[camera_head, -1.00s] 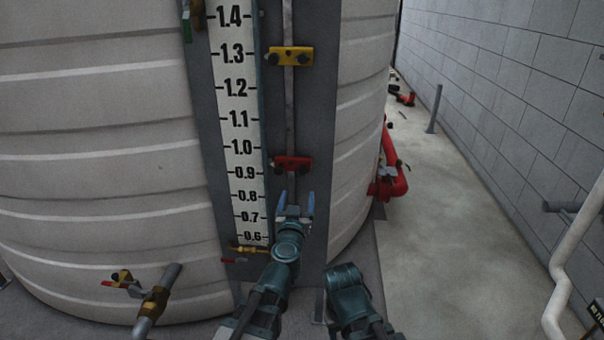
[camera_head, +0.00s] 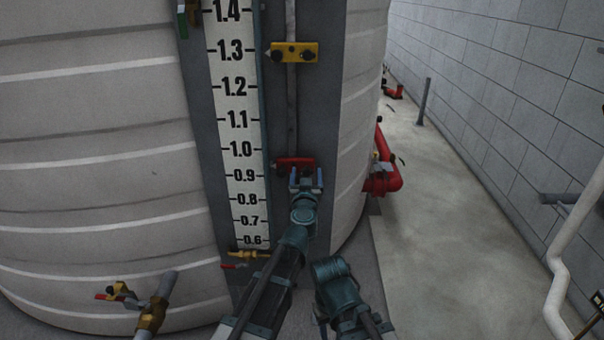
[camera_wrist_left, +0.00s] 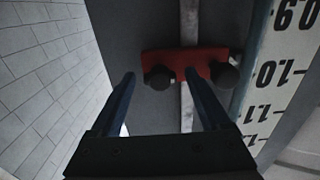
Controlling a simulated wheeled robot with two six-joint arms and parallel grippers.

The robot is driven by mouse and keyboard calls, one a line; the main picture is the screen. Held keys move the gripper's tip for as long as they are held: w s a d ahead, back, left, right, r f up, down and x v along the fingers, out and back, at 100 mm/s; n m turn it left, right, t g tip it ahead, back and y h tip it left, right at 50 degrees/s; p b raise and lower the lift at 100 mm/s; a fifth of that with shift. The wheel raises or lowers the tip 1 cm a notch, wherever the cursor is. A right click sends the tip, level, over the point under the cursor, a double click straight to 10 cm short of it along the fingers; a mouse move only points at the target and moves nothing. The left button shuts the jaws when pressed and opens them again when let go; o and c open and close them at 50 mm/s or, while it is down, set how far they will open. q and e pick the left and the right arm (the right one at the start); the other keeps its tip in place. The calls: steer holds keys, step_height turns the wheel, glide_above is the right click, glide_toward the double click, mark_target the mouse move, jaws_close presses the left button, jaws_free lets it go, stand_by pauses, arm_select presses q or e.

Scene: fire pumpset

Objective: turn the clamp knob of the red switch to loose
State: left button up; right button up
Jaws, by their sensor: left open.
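The red switch (camera_head: 295,162) is a red block mounted on the thin vertical rail right of the level scale. In the left wrist view, the red switch (camera_wrist_left: 186,62) shows upside down with two dark round knobs. My left gripper (camera_head: 306,178) is open, just below and in front of the switch's right half in the head view. In the left wrist view, one knob (camera_wrist_left: 159,77) appears between the fingertips of the left gripper (camera_wrist_left: 160,75). Contact cannot be told. The other knob (camera_wrist_left: 224,75) is outside the fingers. My right gripper is not visible.
A yellow switch (camera_head: 294,52) sits higher on the same rail. The numbered scale (camera_head: 236,120) stands close on the left. A brass valve (camera_head: 249,254) is low beside the scale. Ribbed tank walls flank the panel. Red pipework (camera_head: 384,170) stands to the right, beside open floor.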

arm_select(q)
jaws_close()
stand_by(0.3)
steer(key=n, duration=1.4)
steer(key=shift+n, duration=1.9)
